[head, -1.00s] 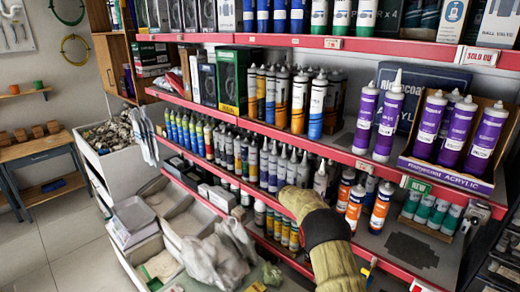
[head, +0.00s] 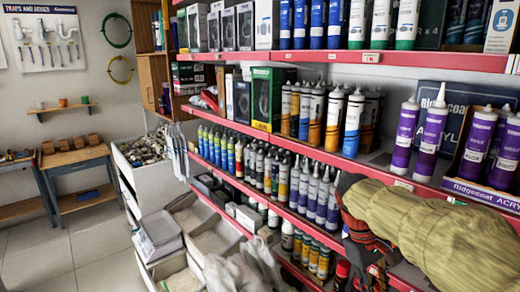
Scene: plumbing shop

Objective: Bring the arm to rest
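My arm, in an olive-green sleeve (head: 430,225), reaches in from the right edge of the head view, in front of the shelves. At its left end is my gripper (head: 364,245), dark with red parts, low and right of centre. It appears in front of the lower shelf's edge and bottles. Its fingers are too small and dark to tell whether they are open or shut. I see nothing clearly held. Whether it touches the shelf cannot be told.
Shelves with red edges (head: 300,209) hold rows of tubes and boxes. Purple tubes (head: 430,140) stand just above the sleeve. Open bins (head: 215,240) and plastic bags sit below. A wooden workbench (head: 75,158) stands at the far left. Tiled floor (head: 70,245) at left is clear.

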